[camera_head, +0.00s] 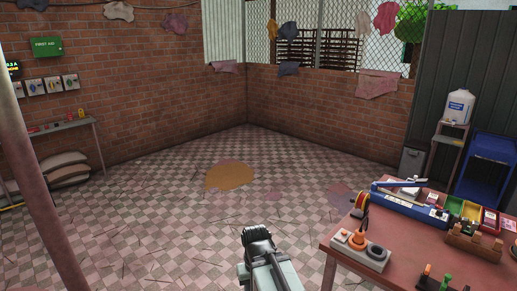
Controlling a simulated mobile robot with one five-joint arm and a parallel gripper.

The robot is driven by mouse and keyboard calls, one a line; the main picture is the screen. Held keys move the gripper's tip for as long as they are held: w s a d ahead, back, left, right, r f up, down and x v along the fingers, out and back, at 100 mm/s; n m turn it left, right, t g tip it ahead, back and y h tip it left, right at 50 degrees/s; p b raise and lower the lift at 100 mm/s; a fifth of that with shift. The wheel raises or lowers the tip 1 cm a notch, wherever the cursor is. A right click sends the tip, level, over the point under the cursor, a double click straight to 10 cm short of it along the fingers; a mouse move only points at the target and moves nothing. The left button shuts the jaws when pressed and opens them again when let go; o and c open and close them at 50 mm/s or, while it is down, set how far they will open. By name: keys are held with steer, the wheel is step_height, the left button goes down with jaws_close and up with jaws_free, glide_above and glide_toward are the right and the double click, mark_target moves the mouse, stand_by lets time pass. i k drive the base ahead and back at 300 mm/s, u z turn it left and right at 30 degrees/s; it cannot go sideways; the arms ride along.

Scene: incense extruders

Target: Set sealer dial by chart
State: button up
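My gripper (257,234) is low in the middle of the view, dark, over the checkered floor and left of the table, well apart from the sealer. Nothing shows in it, and its fingers are not clear enough to tell open from shut.
The red table (412,262) carries a grey holder (358,249) with orange parts, coloured trays (465,210) and a wooden rack (474,242). A water container (458,106) stands behind. A shelf (62,127) and sacks (66,168) are at left.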

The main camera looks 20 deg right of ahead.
mark_target(439, 212)
steer(key=z, duration=0.05)
steer(key=i, duration=4.05)
steer(key=z, duration=2.5)
steer(key=i, duration=4.1)
steer(key=z, duration=1.4)
